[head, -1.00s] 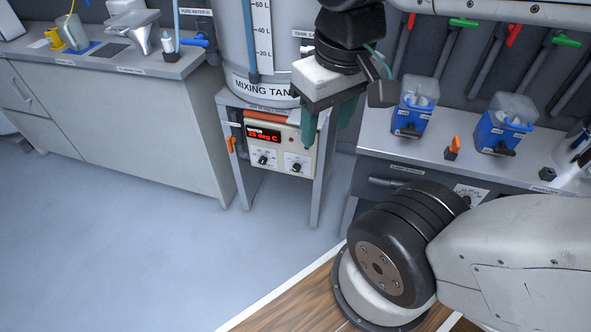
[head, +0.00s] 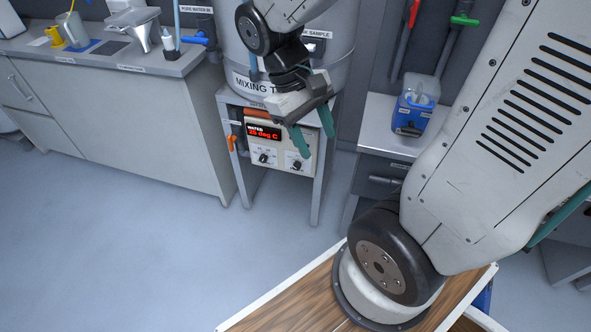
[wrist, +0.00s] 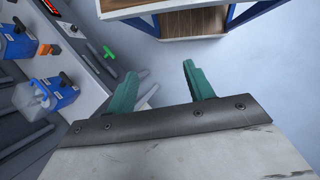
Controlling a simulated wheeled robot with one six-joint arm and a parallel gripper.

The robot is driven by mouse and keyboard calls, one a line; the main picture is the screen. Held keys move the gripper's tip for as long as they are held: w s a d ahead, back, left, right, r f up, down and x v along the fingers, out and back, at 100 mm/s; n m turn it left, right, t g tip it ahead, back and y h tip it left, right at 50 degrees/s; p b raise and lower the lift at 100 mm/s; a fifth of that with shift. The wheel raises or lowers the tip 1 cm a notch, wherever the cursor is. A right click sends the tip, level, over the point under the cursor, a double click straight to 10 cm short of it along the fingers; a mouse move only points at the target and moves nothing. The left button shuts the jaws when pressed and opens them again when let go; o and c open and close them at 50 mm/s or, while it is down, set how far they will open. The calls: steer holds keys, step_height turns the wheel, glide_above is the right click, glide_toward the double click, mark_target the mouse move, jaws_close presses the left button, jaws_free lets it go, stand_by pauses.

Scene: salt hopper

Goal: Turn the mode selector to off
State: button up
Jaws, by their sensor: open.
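A cream control box (head: 281,149) sits in the frame under the mixing tank. It has a red lit display (head: 264,132) and two black knobs, a left knob (head: 263,158) and a right knob (head: 297,165). Their labels are too small to read, so I cannot tell which is the mode selector. My gripper (head: 316,141) is open and empty, its green fingers pointing down. In the head view it overlaps the box's upper right corner; I cannot tell how far in front it is. The wrist view shows both fingers (wrist: 160,75) apart with nothing between them; the box is not visible there.
The mixing tank (head: 345,70) stands above the box on a grey frame (head: 317,195). An orange lever (head: 231,143) is left of the box. A blue hopper (head: 412,112) stands on the right bench. The left counter (head: 130,110) holds containers.

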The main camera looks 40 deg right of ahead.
steer(key=w+d+f+n+g+h, duration=0.2)
steer(key=w+d+f+n+h, duration=0.15)
steer(key=f, duration=0.35)
steer(key=w+d+f+n+g+h, duration=0.2)
steer(key=w+d+f+h, duration=0.2)
steer(key=w+d+f, duration=0.15)
steer(key=n+t+h, duration=0.5)
steer(key=n+t, duration=1.4)
steer(key=n, duration=0.1)
glide_toward(296, 168)
steer(key=x, duration=0.9)
steer(key=shift+w+d, duration=0.15)
steer(key=shift+c, duration=0.3)
steer(key=c, duration=0.9)
